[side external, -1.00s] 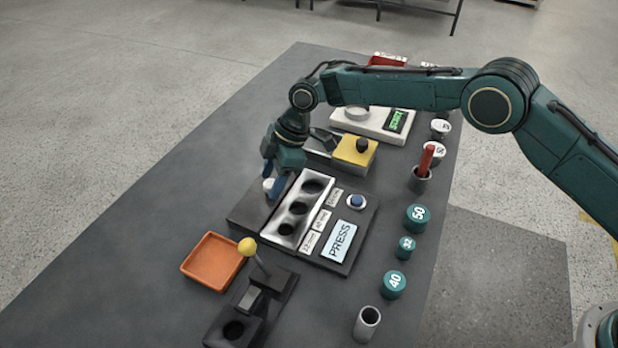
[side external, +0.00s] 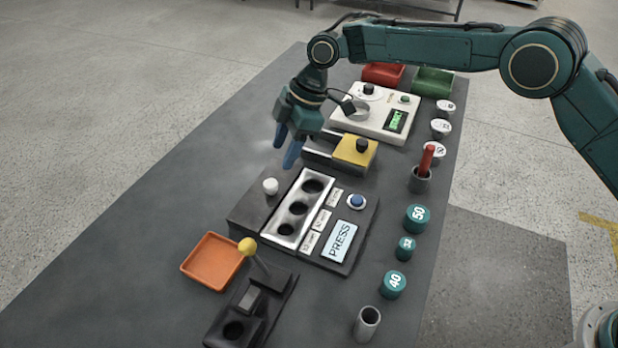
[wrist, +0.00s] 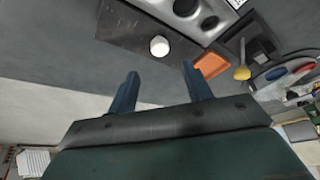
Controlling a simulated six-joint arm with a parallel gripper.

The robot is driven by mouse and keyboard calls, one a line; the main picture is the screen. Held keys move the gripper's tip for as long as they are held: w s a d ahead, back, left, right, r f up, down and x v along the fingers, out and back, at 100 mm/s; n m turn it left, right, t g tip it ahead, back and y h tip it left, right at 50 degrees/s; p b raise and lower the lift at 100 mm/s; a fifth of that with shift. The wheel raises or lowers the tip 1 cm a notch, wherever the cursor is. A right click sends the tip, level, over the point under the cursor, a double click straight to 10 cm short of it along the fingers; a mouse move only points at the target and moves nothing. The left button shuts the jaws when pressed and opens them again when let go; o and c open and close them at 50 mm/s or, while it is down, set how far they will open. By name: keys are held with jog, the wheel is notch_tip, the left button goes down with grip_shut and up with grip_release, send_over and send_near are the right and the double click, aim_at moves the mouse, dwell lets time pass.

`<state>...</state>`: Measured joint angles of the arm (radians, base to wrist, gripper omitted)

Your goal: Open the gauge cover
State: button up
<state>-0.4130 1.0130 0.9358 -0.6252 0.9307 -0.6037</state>
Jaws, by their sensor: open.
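The gauge (side external: 299,208) is a block with a pale metal panel and three round dark holes, all uncovered. Beside it on the left lies a dark flat plate with a white knob (side external: 270,186), which appears to be the cover. The knob also shows in the wrist view (wrist: 159,46), with the dark plate (wrist: 130,28) around it. My gripper (side external: 284,153) is open and empty, above and behind the knob and clear of it. In the wrist view my gripper's fingers (wrist: 160,72) stand apart with nothing between them.
An orange tray (side external: 212,262) and a yellow-topped lever (side external: 247,246) stand in front. A yellow block (side external: 355,151) and a white device (side external: 372,113) stand behind. Teal cylinders (side external: 393,285) line the right side. The table's left side is bare.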

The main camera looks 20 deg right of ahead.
jog(key=shift+v, duration=2.65)
jog(key=s+d+r+m+t+h, duration=0.1)
jog(key=s+d+r+m+t, duration=0.1)
jog(key=s+d+r+m, duration=0.5)
jog(key=s+d+r+m+t, duration=0.15)
jog(key=s+d+r, duration=0.35)
jog(key=d+r, duration=0.65)
jog(key=s+d+f+m+t+h, duration=0.1)
jog(key=s+d+f+m, duration=0.1)
jog(key=s+d+m, duration=0.2)
jog(key=s+d+f+m+t+h, duration=0.1)
jog(key=s+d+m, duration=0.4)
jog(key=s+d, duration=0.6)
jog(key=s+f+h, duration=0.1)
jog(key=s+f, duration=0.1)
jog(key=s, duration=0.8)
jog(key=shift+s, duration=0.2)
